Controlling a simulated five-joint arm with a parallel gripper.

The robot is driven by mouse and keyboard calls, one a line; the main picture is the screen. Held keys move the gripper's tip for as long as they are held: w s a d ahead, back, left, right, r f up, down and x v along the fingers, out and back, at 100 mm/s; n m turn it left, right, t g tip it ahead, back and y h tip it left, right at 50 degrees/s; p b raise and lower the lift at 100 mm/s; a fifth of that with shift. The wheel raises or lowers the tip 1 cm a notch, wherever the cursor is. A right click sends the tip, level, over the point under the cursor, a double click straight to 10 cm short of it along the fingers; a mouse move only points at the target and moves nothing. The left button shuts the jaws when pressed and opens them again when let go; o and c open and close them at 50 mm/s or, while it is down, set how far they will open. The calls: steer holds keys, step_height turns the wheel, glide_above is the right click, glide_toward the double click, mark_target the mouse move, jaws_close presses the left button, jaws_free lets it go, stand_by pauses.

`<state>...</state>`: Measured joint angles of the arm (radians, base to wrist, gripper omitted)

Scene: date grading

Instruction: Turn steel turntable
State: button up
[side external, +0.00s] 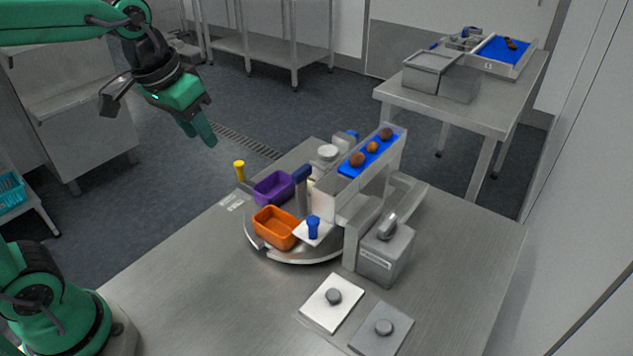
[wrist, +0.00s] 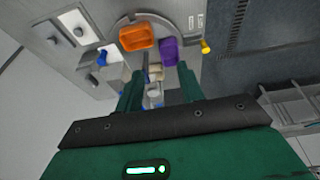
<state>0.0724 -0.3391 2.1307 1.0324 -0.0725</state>
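The round steel turntable (side external: 299,260) stands on the steel table, partly hidden under other parts. An orange bin (side external: 275,228) and a purple bin (side external: 272,187) sit on it. They also show in the wrist view, orange (wrist: 138,38) and purple (wrist: 168,52). A yellow upright peg (side external: 239,171) stands at the turntable's far left edge. The peg also shows in the wrist view (wrist: 206,47), right of the fingers. My green gripper (side external: 209,138) is raised in the air, left of and apart from the peg. In the wrist view its fingers (wrist: 159,75) are apart with nothing between them.
A blue belt (side external: 372,154) with three brown dates rises over the turntable's right side. A grey box with a lever (side external: 386,255) and two knobbed plates (side external: 332,303) stand nearer. The table's front left is clear. A side table (side external: 465,105) holds trays.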

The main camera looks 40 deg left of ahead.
steer(key=w+d+f+g, duration=0.15)
steer(key=w+d, duration=0.25)
steer(key=w, duration=0.6)
steer(key=g, duration=0.2)
glide_above(302, 169)
steer(key=f, duration=0.4)
steer(key=shift+s+a+f, duration=0.1)
steer(key=shift+s+f, duration=0.15)
steer(key=shift+f, duration=0.1)
steer(key=shift+w+f, duration=0.15)
steer(key=shift+f, duration=3.95)
jaws_close()
